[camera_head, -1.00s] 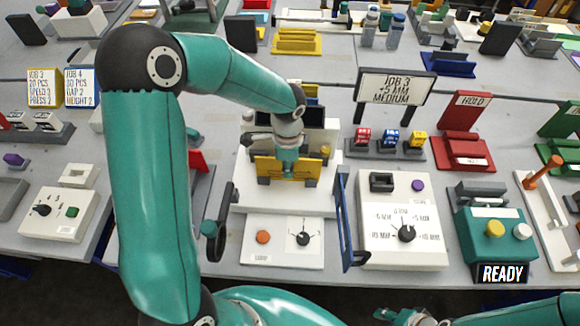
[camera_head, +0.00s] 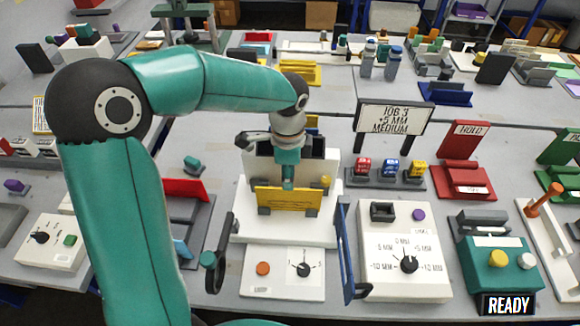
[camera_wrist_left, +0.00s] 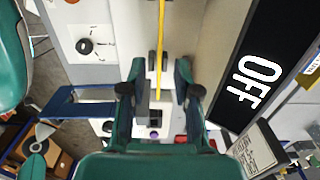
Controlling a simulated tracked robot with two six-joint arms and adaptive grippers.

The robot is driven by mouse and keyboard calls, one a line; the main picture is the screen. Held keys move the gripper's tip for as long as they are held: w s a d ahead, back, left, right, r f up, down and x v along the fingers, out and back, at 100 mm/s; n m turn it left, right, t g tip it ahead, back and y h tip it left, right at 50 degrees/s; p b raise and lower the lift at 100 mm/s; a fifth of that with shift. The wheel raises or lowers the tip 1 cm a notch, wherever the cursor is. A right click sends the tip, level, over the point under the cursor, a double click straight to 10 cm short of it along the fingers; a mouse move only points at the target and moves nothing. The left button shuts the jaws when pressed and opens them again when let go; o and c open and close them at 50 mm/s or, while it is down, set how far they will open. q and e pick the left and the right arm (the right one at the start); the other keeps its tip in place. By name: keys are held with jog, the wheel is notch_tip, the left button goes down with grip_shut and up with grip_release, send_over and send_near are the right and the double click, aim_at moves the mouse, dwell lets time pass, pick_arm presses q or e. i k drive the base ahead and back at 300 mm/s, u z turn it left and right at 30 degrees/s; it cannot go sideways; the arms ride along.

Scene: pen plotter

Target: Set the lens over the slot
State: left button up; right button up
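I cannot tell for certain which part is the lens; a dark upright oval ring (camera_head: 224,238) with a teal knob stands at the left of the white machine. I cannot pick out the slot with certainty. A yellow plate (camera_head: 288,201) stands upright across the white machine base (camera_head: 245,215). My left gripper (camera_head: 288,183) points down at the plate's top edge, near its middle. In the left wrist view its two fingers (camera_wrist_left: 157,95) are apart, with the thin yellow plate edge (camera_wrist_left: 160,45) running between them. My right gripper is not in view.
A blue upright frame (camera_head: 345,245) stands to the right of the machine, beside a white dial box (camera_head: 380,285). A dial panel (camera_head: 275,290) lies in front. A job sign (camera_head: 396,119) stands behind. A black OFF display (camera_wrist_left: 260,75) shows in the wrist view.

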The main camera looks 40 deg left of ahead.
aim_at(209, 260)
jog(key=k, duration=1)
